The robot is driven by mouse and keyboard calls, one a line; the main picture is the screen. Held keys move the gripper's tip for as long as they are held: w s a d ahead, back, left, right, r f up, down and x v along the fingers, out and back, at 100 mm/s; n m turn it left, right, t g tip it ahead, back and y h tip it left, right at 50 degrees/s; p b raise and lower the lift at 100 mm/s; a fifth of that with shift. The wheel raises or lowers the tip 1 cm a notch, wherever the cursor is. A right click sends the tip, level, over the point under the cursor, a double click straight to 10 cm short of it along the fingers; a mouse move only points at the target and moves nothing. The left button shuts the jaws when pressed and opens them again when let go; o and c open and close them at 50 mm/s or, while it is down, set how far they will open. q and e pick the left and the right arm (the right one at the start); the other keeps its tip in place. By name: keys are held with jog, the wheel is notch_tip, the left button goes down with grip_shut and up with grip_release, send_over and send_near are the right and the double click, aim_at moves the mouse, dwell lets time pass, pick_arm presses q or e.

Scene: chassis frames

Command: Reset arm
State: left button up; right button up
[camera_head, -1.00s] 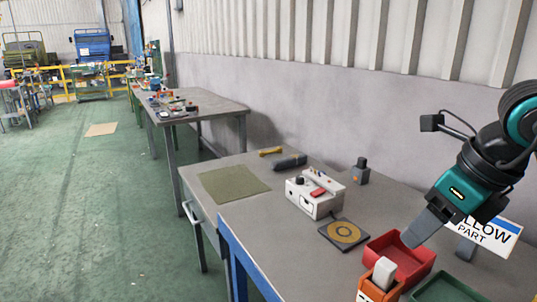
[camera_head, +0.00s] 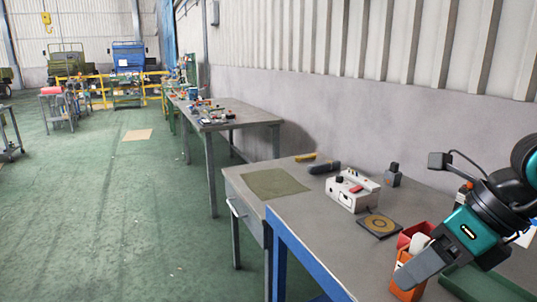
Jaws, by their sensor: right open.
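My right gripper (camera_head: 422,262), teal and black with grey fingers, is at the lower right, pointing down and left. It hangs in front of an orange box (camera_head: 408,291) and hides part of it. A white block (camera_head: 418,243) shows beside the fingers, by a red bin (camera_head: 411,232); I cannot tell whether the gripper touches either. No object shows between the fingers. My left gripper is not in view.
The grey workbench (camera_head: 320,232) holds a green mat (camera_head: 275,183), a white box with a red button (camera_head: 352,191), a square pad with a yellow ring (camera_head: 380,224) and a green bin (camera_head: 475,285). Green floor (camera_head: 120,220) lies open to the left. A second table (camera_head: 235,113) stands behind.

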jog(key=a+m+y, duration=0.6)
jog(key=a+y, duration=0.7)
jog(key=y, duration=0.1)
jog(key=w+d+f+m+t+h, duration=0.35)
jog(key=f+m+t+h, duration=0.35)
jog(key=m, duration=0.6)
jog(key=w+d+f+m+t+h, duration=0.2)
jog(key=d+f+m+t+h, duration=0.2)
jog(key=f+m+t, duration=0.6)
jog(key=s+f+m+g+h, duration=0.3)
jog(key=s+f+m+g, duration=0.1)
jog(key=f, duration=0.5)
jog(key=s+d+f+m+g+h, duration=0.1)
jog(key=s+f+m+g+h, duration=0.2)
jog(key=s+f+m+g, duration=0.2)
notch_tip(320, 180, down, 4)
jog(key=s+m, duration=0.2)
jog(key=s, duration=0.1)
jog(key=shift+f, duration=0.2)
